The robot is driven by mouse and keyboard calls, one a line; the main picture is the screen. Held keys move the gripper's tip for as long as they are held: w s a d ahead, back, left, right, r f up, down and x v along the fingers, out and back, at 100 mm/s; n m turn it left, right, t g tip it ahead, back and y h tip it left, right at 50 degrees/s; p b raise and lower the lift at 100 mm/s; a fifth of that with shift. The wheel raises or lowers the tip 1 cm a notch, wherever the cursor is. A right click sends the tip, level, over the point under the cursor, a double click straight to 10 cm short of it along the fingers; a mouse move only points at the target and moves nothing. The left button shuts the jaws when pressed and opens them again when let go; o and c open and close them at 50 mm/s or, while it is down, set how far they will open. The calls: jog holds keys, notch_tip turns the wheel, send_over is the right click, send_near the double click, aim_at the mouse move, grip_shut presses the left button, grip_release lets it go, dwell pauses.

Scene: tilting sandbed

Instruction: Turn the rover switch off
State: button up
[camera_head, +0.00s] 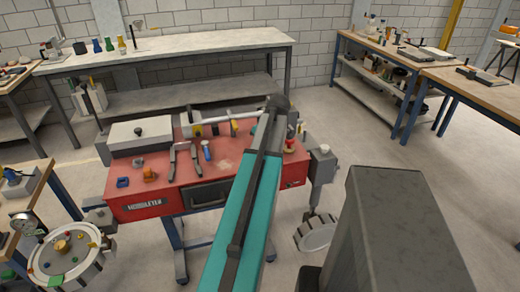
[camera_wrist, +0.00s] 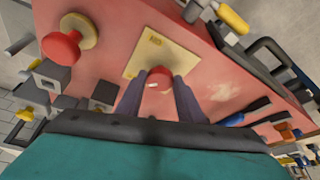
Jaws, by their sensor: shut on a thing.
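The rover switch shows in the wrist view as a small red knob (camera_wrist: 158,80) on a pale yellow plate (camera_wrist: 158,56). The plate lies on a red panel. My gripper (camera_wrist: 158,86) has its two dark fingers on either side of the red knob, shut on it. Small marks on the plate are too blurred to read. In the head view, my teal arm reaches over the red rover body (camera_head: 150,203) and hides the switch and the fingers.
A red mushroom button on a yellow base (camera_wrist: 62,48) stands to the left of my gripper. Tools, including a blue-handled one (camera_head: 207,150), lie on the red top. A white box (camera_head: 140,133) sits at its back left. A long workbench (camera_head: 180,42) stands behind.

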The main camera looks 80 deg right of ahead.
jog(key=shift+s+d, duration=0.1)
jog(key=shift+s, duration=0.2)
jog(key=o, duration=1.1)
jog(key=shift+c, duration=0.2)
jog(key=shift+w, duration=0.1)
jog(key=b+v, duration=0.2)
jog(key=v, duration=1.2)
jog(key=shift+d, duration=0.1)
